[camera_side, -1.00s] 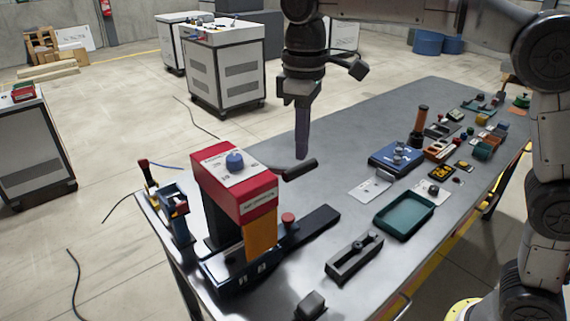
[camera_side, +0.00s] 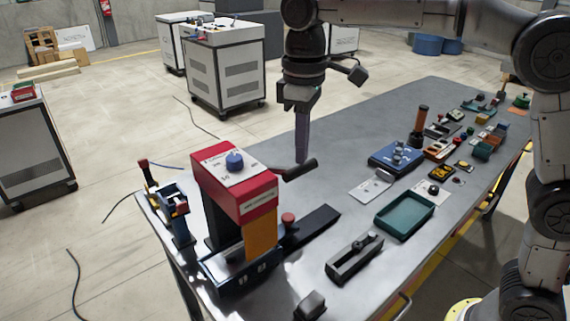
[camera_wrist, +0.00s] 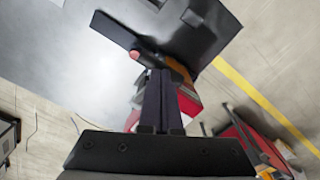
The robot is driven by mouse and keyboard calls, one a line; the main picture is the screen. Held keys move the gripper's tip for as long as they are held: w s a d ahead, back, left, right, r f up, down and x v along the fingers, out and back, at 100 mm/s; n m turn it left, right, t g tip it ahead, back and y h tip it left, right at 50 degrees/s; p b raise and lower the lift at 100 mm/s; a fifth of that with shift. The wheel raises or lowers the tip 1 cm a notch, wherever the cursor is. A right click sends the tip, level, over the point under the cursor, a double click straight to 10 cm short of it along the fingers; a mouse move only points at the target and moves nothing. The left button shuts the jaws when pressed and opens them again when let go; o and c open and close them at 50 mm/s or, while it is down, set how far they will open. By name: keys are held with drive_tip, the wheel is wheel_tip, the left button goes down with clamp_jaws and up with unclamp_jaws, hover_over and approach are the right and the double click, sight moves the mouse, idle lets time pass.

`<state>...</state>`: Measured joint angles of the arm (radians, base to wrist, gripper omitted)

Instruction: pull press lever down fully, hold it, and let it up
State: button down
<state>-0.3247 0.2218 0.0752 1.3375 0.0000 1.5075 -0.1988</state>
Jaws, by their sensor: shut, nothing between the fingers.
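The press (camera_side: 237,190) has a red head with a blue knob on top, an orange front and a dark base on the near left of the table. Its dark lever (camera_side: 298,170) sticks out to the right of the head, close to level. My gripper (camera_side: 301,160) is shut and points down, its fingertips at the lever; I cannot tell whether they touch it. In the wrist view the closed fingers (camera_wrist: 157,78) hide part of the press, whose red side (camera_wrist: 188,103) shows behind them. A red button (camera_side: 288,218) sits on the base.
A teal tray (camera_side: 404,215), a dark slotted fixture (camera_side: 354,258) and a blue device (camera_side: 396,157) lie to the right of the press. A small clamp-like fixture (camera_side: 175,210) stands at the left edge. Table between press and tray is mostly clear.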

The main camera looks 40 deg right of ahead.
wheel_tip(320, 180, down, 10)
drive_tip(key=shift+s+r, duration=0.25)
drive_tip(key=shift+s, duration=0.05)
idle(1.4)
idle(0.4)
drive_tip(key=shift+w+r, duration=0.15)
drive_tip(key=shift+r, duration=1.6)
drive_tip(key=shift+w+r, duration=0.2)
drive_tip(key=shift+r, duration=4.3)
drive_tip(key=shift+d, duration=0.1)
